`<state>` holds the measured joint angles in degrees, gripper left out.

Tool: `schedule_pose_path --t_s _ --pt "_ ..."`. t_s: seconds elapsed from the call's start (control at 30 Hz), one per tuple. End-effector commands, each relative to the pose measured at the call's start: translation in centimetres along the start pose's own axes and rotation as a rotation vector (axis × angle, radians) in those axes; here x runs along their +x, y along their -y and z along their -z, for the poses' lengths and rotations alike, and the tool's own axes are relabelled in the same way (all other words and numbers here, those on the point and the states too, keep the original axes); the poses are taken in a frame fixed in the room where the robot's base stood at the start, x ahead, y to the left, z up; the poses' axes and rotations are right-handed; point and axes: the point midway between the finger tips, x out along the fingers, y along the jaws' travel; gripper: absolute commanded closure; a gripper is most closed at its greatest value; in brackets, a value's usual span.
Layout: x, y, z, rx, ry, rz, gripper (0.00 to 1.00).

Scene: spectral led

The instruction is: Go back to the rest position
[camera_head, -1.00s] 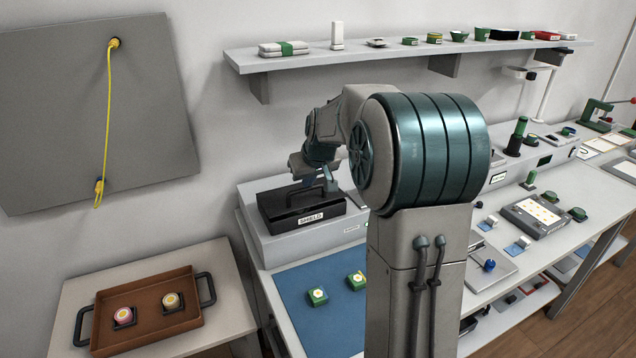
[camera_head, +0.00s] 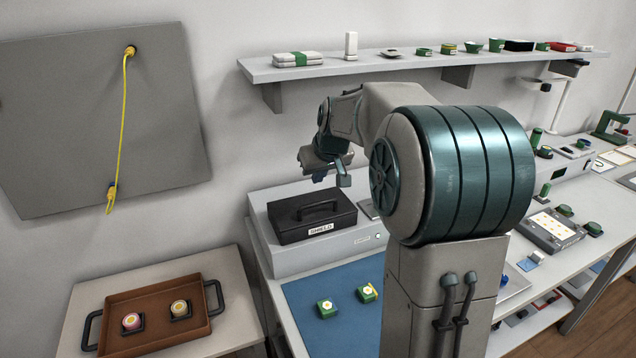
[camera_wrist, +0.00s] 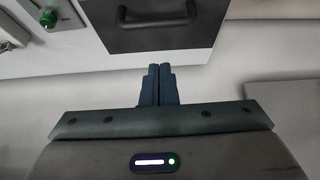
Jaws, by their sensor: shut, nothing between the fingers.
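My gripper (camera_head: 331,182) is raised above the black SHIELD box (camera_head: 294,222), a little to the right of its handle in the head view. In the wrist view my gripper's two blue fingers (camera_wrist: 158,72) are together with nothing between them. The black box, with its handle (camera_wrist: 155,18), shows beyond the fingertips there, apart from them. The box sits closed on a grey bench unit (camera_head: 268,257). My arm's large teal joint and column hide part of the bench behind.
A wall shelf (camera_head: 350,72) with small items runs behind and above my arm. A blue mat (camera_head: 310,290) holds two green pieces. A brown tray (camera_head: 150,337) with two round items stands at left. A grey wall panel (camera_head: 60,140) carries a yellow cord.

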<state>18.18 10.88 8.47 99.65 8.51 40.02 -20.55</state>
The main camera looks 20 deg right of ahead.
Motion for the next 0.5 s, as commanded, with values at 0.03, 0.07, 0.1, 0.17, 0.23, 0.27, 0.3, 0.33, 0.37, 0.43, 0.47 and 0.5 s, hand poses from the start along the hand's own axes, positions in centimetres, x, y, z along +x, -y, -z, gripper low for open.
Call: schedule_pose_path --t_s 0.03,0.07,0.1,0.17,0.23,0.27,0.3,0.33,0.37,0.43,0.47,0.5 --pt "-1.1 -0.1 -0.2 0.001 -0.006 -0.004 1.0" --pt "-1.8 -0.1 -0.2 0.001 -0.005 -0.004 1.0" --pt "-2.7 -0.1 -0.3 0.002 -0.005 -0.004 1.0" --pt "-3.9 -0.2 -0.4 0.003 -0.004 -0.004 1.0" --pt "-5.1 -0.2 -0.5 0.004 -0.003 -0.003 1.0" --pt "-5.6 -0.1 -0.5 0.004 -0.002 -0.002 1.0" --pt "-6.1 -0.1 -0.5 0.003 -0.003 -0.002 1.0" --pt "-6.4 -0.1 -0.5 0.003 -0.002 -0.002 1.0" --pt "-6.7 -0.1 -0.5 0.003 -0.001 -0.002 1.0" --pt "-7.2 -0.1 -0.6 0.003 -0.001 -0.001 1.0" --pt "-7.3 -0.1 -0.6 0.003 -0.001 -0.001 1.0" --pt "-7.5 -0.1 -0.6 0.003 0.0 -0.001 1.0"
